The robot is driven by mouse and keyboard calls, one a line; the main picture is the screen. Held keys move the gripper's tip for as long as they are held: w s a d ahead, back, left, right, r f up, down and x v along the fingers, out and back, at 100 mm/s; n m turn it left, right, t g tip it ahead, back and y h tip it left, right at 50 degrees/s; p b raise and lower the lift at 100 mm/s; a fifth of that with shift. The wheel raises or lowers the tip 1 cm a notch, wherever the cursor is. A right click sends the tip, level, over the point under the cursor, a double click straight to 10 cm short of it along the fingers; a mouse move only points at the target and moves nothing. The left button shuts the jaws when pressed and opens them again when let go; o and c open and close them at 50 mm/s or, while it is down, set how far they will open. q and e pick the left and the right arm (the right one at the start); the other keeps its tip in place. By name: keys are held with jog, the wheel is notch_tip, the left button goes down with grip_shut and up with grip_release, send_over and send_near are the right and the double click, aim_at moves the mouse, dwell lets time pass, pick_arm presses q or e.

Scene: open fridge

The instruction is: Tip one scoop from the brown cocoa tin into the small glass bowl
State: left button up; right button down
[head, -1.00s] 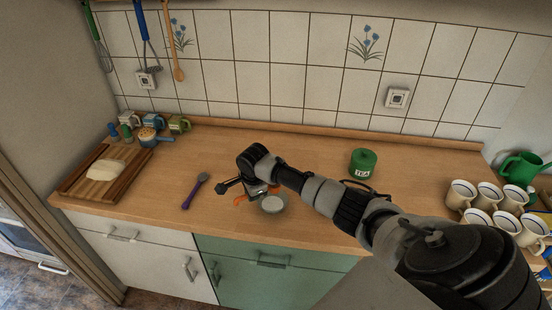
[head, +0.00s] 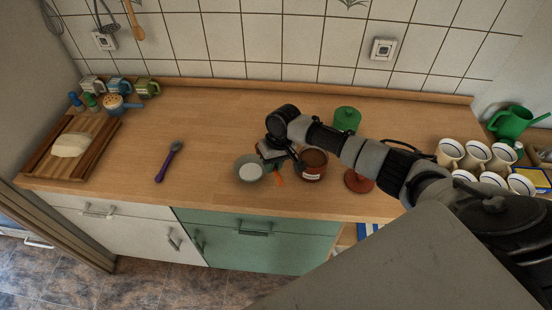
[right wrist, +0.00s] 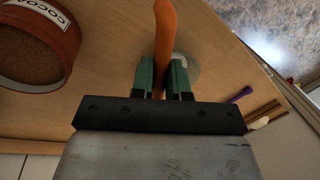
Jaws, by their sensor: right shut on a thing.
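The brown cocoa tin (head: 313,168) stands open on the counter, with brown powder inside. Its COCOA label (right wrist: 37,14) shows in the right wrist view. The small glass bowl (head: 248,170) stands left of the tin, with something pale inside. My right gripper (head: 282,160) is between bowl and tin, low over the counter. It is shut on an orange handle (right wrist: 164,30), which stands between its green fingertips (right wrist: 162,80). The handle's far end, and whether it carries cocoa, cannot be made out. My left gripper is not in view.
A reddish lid (head: 357,181) lies right of the tin, close to my arm. A green tin (head: 347,119) stands behind. A purple spoon (head: 170,160) lies left, then a bread board (head: 90,163). Several mugs (head: 475,157) stand right. The counter between spoon and bowl is clear.

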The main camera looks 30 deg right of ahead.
jog(key=shift+s+a+f, duration=0.1)
jog(key=shift+a+f, duration=0.05)
jog(key=shift+f, duration=0.7)
jog(key=shift+f+b, duration=0.85)
jog(key=shift+b, duration=0.2)
jog(key=shift+f+b, duration=0.4)
jog(key=shift+r+h+p, duration=0.4)
jog(key=shift+r+h, duration=0.05)
jog(key=shift+h, duration=0.15)
jog(key=shift+f+h+b, duration=0.15)
jog(key=shift+h+b, duration=0.2)
jog(key=shift+h, duration=0.55)
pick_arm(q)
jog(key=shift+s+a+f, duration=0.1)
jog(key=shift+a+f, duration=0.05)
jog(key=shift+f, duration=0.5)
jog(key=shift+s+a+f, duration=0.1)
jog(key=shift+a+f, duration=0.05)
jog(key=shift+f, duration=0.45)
pick_arm(e)
jog(key=shift+a, duration=0.1)
